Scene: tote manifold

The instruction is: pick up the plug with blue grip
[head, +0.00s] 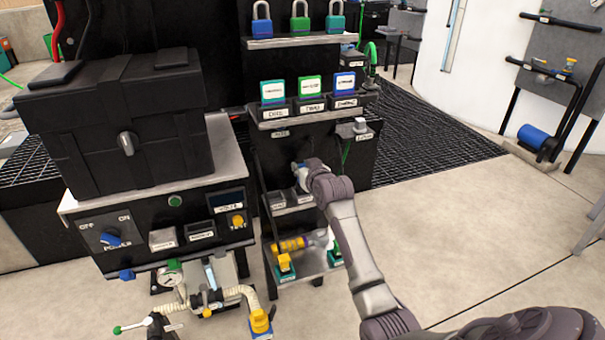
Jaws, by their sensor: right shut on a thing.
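My right arm reaches in from the lower right, and its wrist bends at the front of the black shelf stand. My right gripper (300,171) is small and partly hidden by the wrist. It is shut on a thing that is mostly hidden. A little pale blue shows there, but I cannot tell whether it is the plug with blue grip. A separate blue piece (127,274) sits at the lower front edge of the control panel. A plug with yellow grip (260,321) is at the end of a beige hose. My left gripper is not in view.
A black case (118,120) stands on the control panel unit (140,190). Padlocks and labelled bins fill the upper shelves. A yellow cylinder (290,245) and yellow and teal pieces lie on the lower shelf (306,270). A gauge and valves are at lower left. The floor (470,230) at right is clear.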

